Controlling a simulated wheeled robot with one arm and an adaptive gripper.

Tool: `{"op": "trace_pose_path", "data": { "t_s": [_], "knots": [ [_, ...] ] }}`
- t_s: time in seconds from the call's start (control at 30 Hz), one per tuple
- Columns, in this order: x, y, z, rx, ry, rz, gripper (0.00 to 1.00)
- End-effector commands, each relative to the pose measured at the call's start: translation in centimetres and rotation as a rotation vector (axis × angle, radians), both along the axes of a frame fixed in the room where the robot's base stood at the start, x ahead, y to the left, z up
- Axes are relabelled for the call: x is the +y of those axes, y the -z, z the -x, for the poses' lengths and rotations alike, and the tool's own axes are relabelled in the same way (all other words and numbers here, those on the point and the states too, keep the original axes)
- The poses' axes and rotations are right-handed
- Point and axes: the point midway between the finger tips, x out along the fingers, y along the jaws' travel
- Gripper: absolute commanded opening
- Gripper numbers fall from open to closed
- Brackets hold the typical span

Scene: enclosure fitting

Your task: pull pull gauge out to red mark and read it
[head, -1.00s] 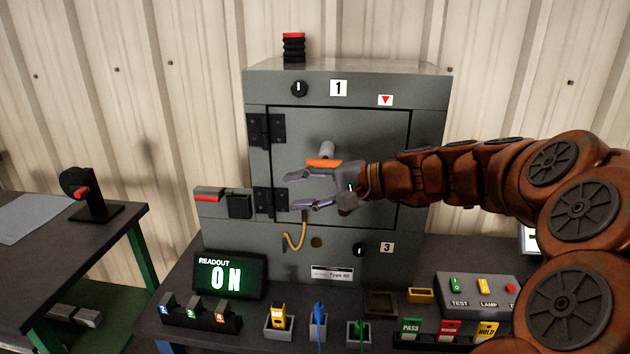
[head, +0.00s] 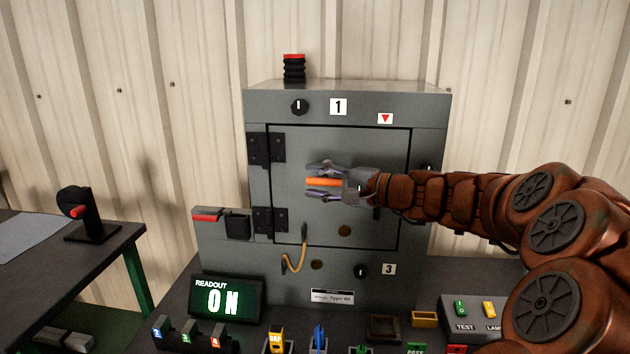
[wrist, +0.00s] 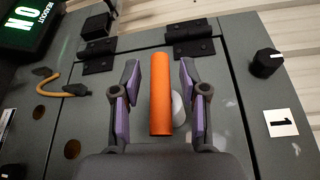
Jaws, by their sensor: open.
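The pull gauge, as far as I can tell, is the grey cylinder on the cabinet door with an orange bar handle (head: 325,182). In the wrist view the orange bar (wrist: 162,95) runs lengthwise between my fingers, with a pale round end (wrist: 178,108) behind it. My gripper (head: 311,180) is open around the bar, a finger on each side with a gap to each. My gripper hides most of the gauge body. No red mark on the gauge is visible. The readout (head: 226,299) shows "0 N" in the head view.
The grey cabinet (head: 430,110) has black hinges (head: 266,148), a knob (head: 300,107) and a yellow cable (head: 299,259). Small blocks and a button box (head: 470,305) stand along the bench front. A black stand (head: 88,216) is on the left table.

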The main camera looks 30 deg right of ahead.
Motion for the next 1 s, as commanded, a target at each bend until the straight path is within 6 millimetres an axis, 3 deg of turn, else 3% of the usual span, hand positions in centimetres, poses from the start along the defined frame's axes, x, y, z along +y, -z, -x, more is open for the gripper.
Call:
{"op": "trace_pose_path", "data": {
  "t_s": [0.4, 0.83, 1.0],
  "knots": [
    [0.38, 0.04, -0.74, 0.0, 0.001, 0.0, 0.43],
    [0.39, 0.04, -0.72, 0.0, 0.0, 0.0, 0.0],
    [0.39, 0.06, -0.72, 0.0, 0.0, 0.0, 0.0]
  ]
}}
